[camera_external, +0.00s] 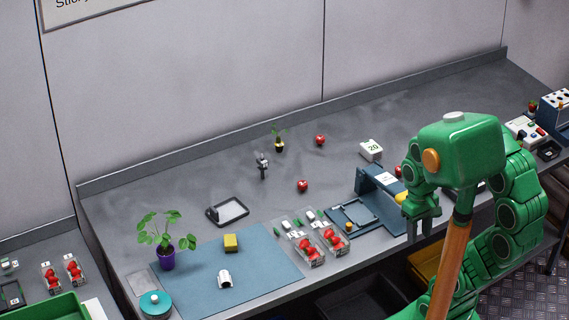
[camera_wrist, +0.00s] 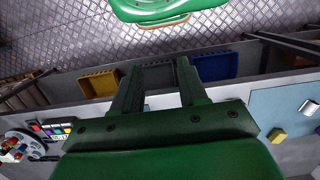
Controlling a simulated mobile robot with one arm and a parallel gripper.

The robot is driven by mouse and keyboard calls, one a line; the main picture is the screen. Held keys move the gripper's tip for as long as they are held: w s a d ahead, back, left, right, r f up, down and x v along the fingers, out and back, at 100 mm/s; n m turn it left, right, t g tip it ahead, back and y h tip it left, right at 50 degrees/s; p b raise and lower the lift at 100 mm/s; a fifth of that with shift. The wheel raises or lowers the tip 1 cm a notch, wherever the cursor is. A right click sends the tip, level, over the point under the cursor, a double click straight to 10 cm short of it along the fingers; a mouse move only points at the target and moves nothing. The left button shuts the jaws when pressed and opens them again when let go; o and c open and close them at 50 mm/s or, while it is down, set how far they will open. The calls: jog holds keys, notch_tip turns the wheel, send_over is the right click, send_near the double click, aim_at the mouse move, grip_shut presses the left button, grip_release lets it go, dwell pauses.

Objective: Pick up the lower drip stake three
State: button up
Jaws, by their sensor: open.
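I cannot make out any drip stake for certain in either view. My gripper (camera_external: 420,235) hangs with its fingers down near the front edge of the bench, right of the blue stand (camera_external: 375,197). In the wrist view, my gripper (camera_wrist: 160,66) has two dark fingers spread apart with nothing between them. A small grey and black upright item (camera_external: 262,165) stands at the back middle of the bench; it is too small to identify.
The bench (camera_external: 200,180) holds a potted plant (camera_external: 167,257), a blue mat (camera_external: 265,270), berry punnets (camera_external: 310,258) and a black tray (camera_external: 228,211). Yellow (camera_wrist: 98,83) and blue (camera_wrist: 215,67) bins sit below the bench edge. The back of the bench has free room.

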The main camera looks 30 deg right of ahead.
jog(key=shift+o, duration=1.4)
jog(key=shift+w, duration=0.1)
jog(key=t, duration=1.5)
send_near(263, 161)
jog(key=x, duration=0.3)
jog(key=shift+n+y, duration=0.3)
jog(key=shift+y, duration=0.1)
jog(key=shift+d+x, duration=0.15)
jog(key=shift+x, duration=1.75)
jog(key=shift+d+x, duration=0.15)
jog(key=shift+x, duration=1.8)
